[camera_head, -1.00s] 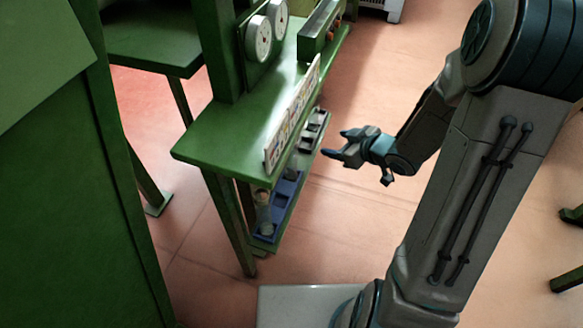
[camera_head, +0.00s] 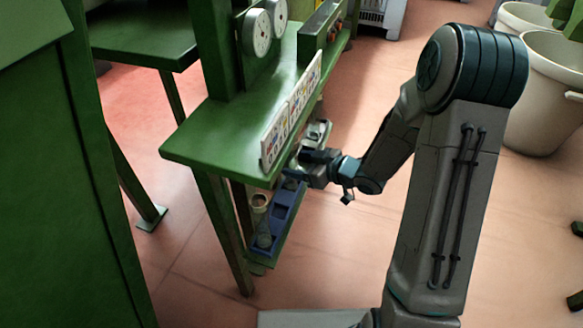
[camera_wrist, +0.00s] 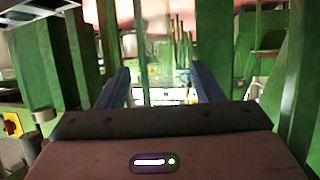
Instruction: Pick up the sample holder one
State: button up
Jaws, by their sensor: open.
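My gripper (camera_head: 303,165) is at the edge of the lower shelf of the green bench, below the white picture-card strip. In the wrist view my gripper (camera_wrist: 159,78) shows two dark blue fingers, apart, with nothing clearly held between them. A blue holder (camera_head: 284,208) lies on the lower shelf, nearer than my gripper. A grey holder (camera_head: 317,132) stands just beyond my gripper, partly hidden by it. I cannot tell which of them is sample holder one. A pale upright shape (camera_wrist: 160,70) shows between the fingers in the wrist view, too blurred to name.
The green bench top (camera_head: 222,142) overhangs the lower shelf close above my gripper. A cork-topped vessel (camera_head: 259,205) and a clear vessel (camera_head: 264,238) stand by the blue holder. White bins (camera_head: 545,95) stand at the right.

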jog(key=b+x, duration=0.2)
jog(key=x, duration=0.3)
jog(key=shift+w+d+r, duration=0.1)
jog(key=shift+w+r, duration=0.05)
jog(key=c, duration=1.1)
jog(key=shift+r, duration=0.15)
